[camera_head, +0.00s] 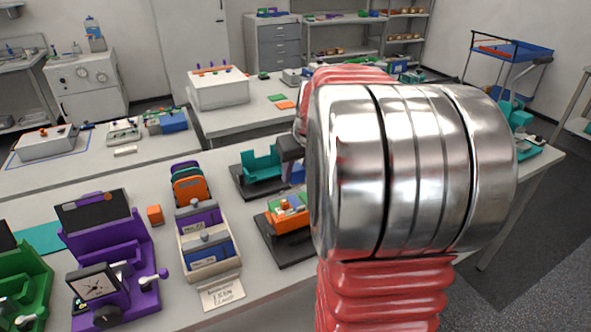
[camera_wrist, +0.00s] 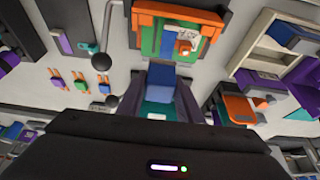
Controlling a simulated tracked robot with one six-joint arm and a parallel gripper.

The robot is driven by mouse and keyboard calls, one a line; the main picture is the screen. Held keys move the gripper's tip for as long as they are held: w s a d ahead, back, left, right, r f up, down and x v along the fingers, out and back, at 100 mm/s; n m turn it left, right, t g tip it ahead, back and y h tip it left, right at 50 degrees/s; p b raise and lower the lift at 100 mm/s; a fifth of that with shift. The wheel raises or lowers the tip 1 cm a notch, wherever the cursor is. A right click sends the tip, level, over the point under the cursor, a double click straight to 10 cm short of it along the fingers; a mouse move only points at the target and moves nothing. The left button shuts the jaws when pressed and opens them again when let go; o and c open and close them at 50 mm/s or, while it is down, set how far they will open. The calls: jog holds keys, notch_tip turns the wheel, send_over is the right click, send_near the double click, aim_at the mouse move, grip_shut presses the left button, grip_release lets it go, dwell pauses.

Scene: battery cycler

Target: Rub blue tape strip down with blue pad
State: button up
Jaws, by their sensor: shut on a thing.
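My gripper (camera_wrist: 161,74) is shut on a blue pad (camera_wrist: 161,85), which sits between its grey fingers in the wrist view. In the head view a dark part of my gripper (camera_head: 290,149) shows left of my arm, with the blue pad (camera_head: 297,174) partly visible below it. An orange fixture (camera_head: 288,222) on a black base stands just below it; the fixture (camera_wrist: 145,36) also shows beyond the fingertips in the wrist view, with a green face. A small blue strip (camera_wrist: 168,42) is visible on that face, probably the tape. I cannot tell whether the pad touches it.
A teal fixture (camera_head: 262,167) stands behind the orange one. A divided cream tray (camera_head: 212,266) with purple and blue pieces and a purple device (camera_head: 118,255) with a dial stand left. A label card (camera_head: 222,293) lies in front. My arm hides the bench's right part.

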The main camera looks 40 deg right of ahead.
aim_at(294, 196)
jog(key=shift+f, duration=2.5)
jog(key=shift+f, duration=0.55)
jog(key=shift+w+d+r, duration=0.1)
jog(key=shift+w+d, duration=0.1)
jog(key=shift+w, duration=0.5)
jog(key=shift+s+a+f, duration=0.2)
jog(key=shift+s, duration=0.6)
jog(key=shift+w, duration=0.15)
jog(key=shift+w+d, duration=0.15)
jog(key=shift+w, duration=0.3)
jog(key=shift+w+r, duration=0.1)
